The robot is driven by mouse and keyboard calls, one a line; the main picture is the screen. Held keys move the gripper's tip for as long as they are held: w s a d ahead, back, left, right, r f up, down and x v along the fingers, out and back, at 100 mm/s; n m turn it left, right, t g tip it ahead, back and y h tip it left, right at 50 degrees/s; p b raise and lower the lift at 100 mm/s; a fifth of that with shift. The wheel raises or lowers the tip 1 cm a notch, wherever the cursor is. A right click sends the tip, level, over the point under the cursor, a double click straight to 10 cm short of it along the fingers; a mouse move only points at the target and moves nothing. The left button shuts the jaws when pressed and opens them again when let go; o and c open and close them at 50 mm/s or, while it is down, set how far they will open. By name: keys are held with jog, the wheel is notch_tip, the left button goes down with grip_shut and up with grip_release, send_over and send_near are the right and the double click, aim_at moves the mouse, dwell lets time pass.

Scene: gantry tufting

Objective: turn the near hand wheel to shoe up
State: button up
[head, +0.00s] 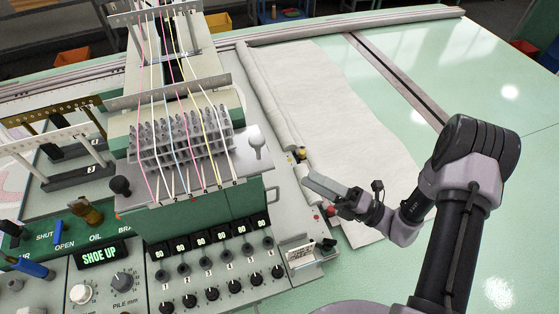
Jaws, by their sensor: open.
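My gripper (320,194) is at the right side of the green tufting head (205,215), beside the roller edge. It is open, with one pale finger pointing left; the other finger is hard to make out. I cannot tell for sure which part is the near hand wheel. A small yellow and dark knob (300,154) sits just above the gripper, and a small red part (331,211) shows just below it. I see nothing held in the gripper.
Several threads run down to the grey guide block (180,138) on the head. A panel with several black knobs (208,293) fills the front. White cloth (330,100) lies on the pale green table (480,60), which is clear at the right. Colored bins stand at the back.

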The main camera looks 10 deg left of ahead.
jog(key=x, duration=1.2)
jog(key=c, duration=1.1)
jog(key=shift+p, duration=0.35)
